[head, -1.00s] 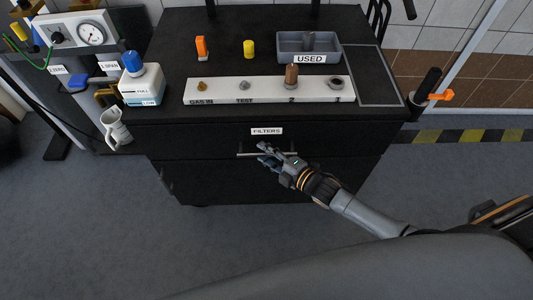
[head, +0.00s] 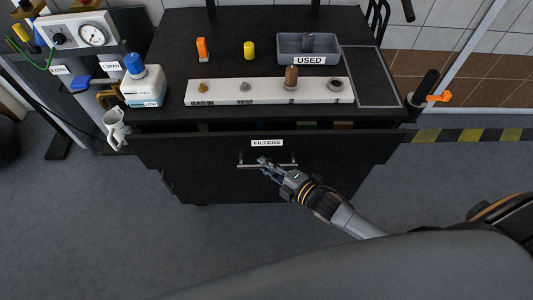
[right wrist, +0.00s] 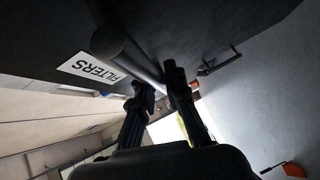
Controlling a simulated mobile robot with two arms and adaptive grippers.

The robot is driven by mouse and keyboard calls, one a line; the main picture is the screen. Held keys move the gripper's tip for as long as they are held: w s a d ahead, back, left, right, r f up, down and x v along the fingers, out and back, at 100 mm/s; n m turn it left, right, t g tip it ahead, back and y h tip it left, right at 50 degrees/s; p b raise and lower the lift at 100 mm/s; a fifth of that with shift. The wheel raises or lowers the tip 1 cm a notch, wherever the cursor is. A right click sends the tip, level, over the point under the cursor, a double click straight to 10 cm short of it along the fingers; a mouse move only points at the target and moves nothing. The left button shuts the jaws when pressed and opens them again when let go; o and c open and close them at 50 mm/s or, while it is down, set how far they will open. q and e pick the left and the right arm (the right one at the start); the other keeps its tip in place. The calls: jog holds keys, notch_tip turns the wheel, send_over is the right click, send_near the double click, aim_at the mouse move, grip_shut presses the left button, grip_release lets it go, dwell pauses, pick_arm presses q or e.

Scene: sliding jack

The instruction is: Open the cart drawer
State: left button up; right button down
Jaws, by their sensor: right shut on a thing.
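The black cart's drawer (head: 210,148), labelled FILTERS, stands a little way out, with a narrow gap along its top edge. Its silver bar handle (head: 247,166) runs across the front under the label. My right gripper (head: 266,167) is shut on the handle near its middle. In the right wrist view the fingers (right wrist: 158,88) close around the handle bar (right wrist: 135,57), next to the FILTERS label (right wrist: 90,69). My left gripper is not in view.
The cart top (head: 225,20) holds a white fixture strip (head: 265,97), a grey USED tray (head: 290,41), and orange and yellow pieces. The floor in front is clear.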

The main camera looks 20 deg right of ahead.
jog(key=s+a+p, duration=0.2)
jog(key=s+a, duration=0.1)
jog(key=s, duration=0.8)
jog(key=s+a+p, duration=0.2)
jog(key=s+a, duration=0.1)
jog(key=s, duration=0.8)
jog(key=shift+s+a, duration=0.2)
jog(key=c, duration=1.3)
grip_release()
jog(key=shift+c, duration=0.2)
jog(key=shift+s, duration=0.1)
jog(key=v, duration=1.2)
jog(key=shift+f, duration=0.15)
